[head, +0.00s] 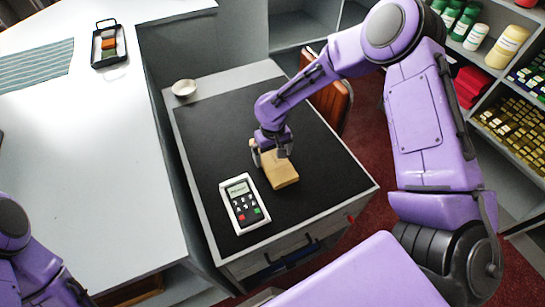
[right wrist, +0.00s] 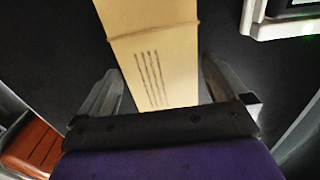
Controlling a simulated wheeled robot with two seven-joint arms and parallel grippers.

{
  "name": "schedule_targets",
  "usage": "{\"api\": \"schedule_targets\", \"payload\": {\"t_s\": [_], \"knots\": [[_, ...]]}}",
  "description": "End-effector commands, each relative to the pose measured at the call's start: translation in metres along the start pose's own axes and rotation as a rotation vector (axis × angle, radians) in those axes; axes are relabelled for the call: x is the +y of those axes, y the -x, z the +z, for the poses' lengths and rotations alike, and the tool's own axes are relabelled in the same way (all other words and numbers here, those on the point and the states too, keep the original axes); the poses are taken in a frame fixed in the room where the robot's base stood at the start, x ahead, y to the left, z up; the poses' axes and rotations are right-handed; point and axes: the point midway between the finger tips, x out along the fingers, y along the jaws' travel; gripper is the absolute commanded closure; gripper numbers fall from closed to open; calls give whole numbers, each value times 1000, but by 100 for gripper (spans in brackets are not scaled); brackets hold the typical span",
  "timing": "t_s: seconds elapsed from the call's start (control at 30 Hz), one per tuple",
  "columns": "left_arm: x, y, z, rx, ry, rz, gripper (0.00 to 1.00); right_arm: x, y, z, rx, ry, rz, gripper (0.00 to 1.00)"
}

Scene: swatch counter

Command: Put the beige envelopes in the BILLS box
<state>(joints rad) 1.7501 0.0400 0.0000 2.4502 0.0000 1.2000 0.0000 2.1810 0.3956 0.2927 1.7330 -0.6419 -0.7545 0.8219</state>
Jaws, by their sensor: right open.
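A beige piece (head: 281,171), perhaps an envelope or a small stack of them, lies on the dark top of the low cabinet, right of the card terminal. My right gripper (head: 269,154) is at its far end, pointing down, and partly hides it. In the right wrist view the beige piece (right wrist: 155,60), with several dark lines on it, runs between the two open fingers (right wrist: 160,88). I cannot tell whether the fingers touch it. Only part of my left arm shows at lower left, without its gripper. No box marked BILLS can be made out.
A card terminal (head: 244,203) lies close left of the beige piece. A small pale bowl (head: 184,88) sits at the cabinet's back left corner. A white counter (head: 85,170) on the left holds a black tray (head: 109,45) and a striped cloth (head: 37,66). Stocked shelves stand at right.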

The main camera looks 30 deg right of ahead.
Motion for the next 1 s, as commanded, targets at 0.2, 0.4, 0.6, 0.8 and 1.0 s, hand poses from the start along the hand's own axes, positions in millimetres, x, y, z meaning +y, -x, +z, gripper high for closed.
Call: {"api": "schedule_targets", "payload": {"t_s": [0.2,0.4,0.6,0.8,1.0], "knots": [[0,0,0,0,0,0,100,0,-4,0,3,0,-1,0],[0,0,0,0,0,0,100,0,-4,0,2,0,-1,42],[0,0,0,0,0,0,100,0,-4,0,2,0,-1,47],[0,-1,0,0,0,0,100,0,8,-1,3,1,0,47],[1,-7,3,0,0,0,100,-6,50,18,5,4,1,47]]}}
